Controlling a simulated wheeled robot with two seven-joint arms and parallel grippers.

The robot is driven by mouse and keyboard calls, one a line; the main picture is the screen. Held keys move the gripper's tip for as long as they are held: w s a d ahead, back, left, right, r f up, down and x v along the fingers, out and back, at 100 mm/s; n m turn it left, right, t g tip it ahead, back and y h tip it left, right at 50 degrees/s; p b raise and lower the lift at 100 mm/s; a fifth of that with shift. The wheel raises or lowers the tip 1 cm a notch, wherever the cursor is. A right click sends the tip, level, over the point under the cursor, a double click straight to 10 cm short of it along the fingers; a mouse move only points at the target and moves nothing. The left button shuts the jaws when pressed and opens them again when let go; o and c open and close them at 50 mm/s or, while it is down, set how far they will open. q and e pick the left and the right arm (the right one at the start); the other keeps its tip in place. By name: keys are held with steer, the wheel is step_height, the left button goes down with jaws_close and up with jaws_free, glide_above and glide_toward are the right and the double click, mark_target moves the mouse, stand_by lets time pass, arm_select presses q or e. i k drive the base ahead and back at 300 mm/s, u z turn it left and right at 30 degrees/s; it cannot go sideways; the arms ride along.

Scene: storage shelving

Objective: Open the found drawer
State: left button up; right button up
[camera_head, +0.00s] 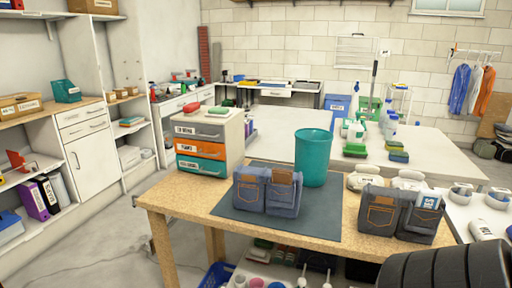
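A small drawer unit (208,142) stands on the left end of the wooden table. It has a grey top drawer (201,131), an orange middle drawer (200,149) and a teal bottom drawer (201,165). Each has a white label, too small to read surely, and a handle. All three look shut. Which one the task calls the found drawer cannot be told from this view. Neither of my grippers is in view.
The wooden table (168,197) holds a dark mat (322,212), a teal bin (313,157) and denim pouches (267,191). A black ribbed object (447,268) fills the lower right corner. A white cabinet (92,160) stands left. The floor (95,235) between is clear.

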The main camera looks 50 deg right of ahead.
mark_target(182, 146)
steer(key=z, duration=1.05)
steer(key=k, duration=0.2)
steer(key=u, duration=2.2)
steer(key=i, duration=0.25)
steer(key=z, duration=1.15)
steer(key=i, duration=1.4)
steer(key=z, duration=1)
steer(key=i, duration=0.4)
steer(key=z, duration=0.25)
